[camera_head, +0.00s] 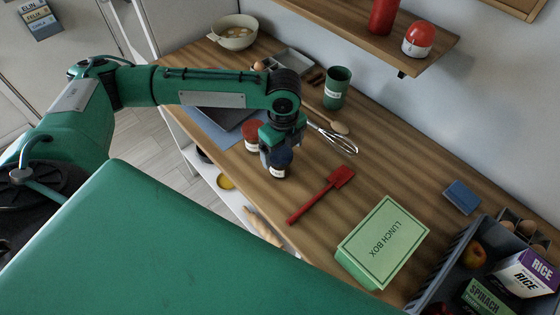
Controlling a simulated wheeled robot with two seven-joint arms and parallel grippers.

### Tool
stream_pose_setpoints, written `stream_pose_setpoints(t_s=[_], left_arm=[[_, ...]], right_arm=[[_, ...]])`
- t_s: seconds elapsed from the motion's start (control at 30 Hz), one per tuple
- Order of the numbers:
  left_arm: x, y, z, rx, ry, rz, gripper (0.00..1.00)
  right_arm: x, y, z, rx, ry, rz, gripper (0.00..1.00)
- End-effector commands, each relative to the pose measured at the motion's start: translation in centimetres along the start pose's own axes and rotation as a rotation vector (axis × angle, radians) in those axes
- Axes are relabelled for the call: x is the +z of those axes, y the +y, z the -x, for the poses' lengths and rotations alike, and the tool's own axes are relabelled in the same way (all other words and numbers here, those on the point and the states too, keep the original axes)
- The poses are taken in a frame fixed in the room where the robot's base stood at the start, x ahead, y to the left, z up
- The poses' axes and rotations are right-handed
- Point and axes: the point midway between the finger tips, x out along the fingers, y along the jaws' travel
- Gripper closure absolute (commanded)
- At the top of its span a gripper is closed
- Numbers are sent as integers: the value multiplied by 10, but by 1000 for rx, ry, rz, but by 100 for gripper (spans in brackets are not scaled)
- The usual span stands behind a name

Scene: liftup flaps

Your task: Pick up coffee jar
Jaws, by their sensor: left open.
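My left gripper (272,150) hangs over the wooden counter near its front edge, open and pointing down at two small jars. One jar has a dark blue lid (280,158) and a pale label, and stands right under or between the fingers. The other jar has a red lid (252,131) and stands just left of the gripper, partly covered by it. The labels are too small to read, so I cannot tell which one is the coffee jar. Whether the fingers touch the blue-lidded jar is hidden. My right gripper is out of view.
A whisk (336,140), a red spatula (325,192) and a green lunch box (383,240) lie to the right. A green cup (337,88) stands behind. A grey crate (443,255) holds groceries at the lower right. A shelf (365,28) hangs above the back.

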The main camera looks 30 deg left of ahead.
Motion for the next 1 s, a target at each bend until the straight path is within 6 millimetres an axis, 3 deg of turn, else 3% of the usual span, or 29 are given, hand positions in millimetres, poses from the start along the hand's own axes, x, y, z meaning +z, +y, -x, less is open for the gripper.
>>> stream_pose_setpoints(t_s=[0.27, 0.53, 0.83, 1.0], left_arm=[[4, 0, -20, 3, 0, 0, 12], [12, -2, -58, 1, 0, -1, 12], [12, -2, -64, -1, 0, -1, 12], [12, -2, -64, -1, 0, -1, 45]], right_arm=[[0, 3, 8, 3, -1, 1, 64], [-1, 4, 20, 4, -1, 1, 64], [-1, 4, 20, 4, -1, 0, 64], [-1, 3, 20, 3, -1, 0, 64]])
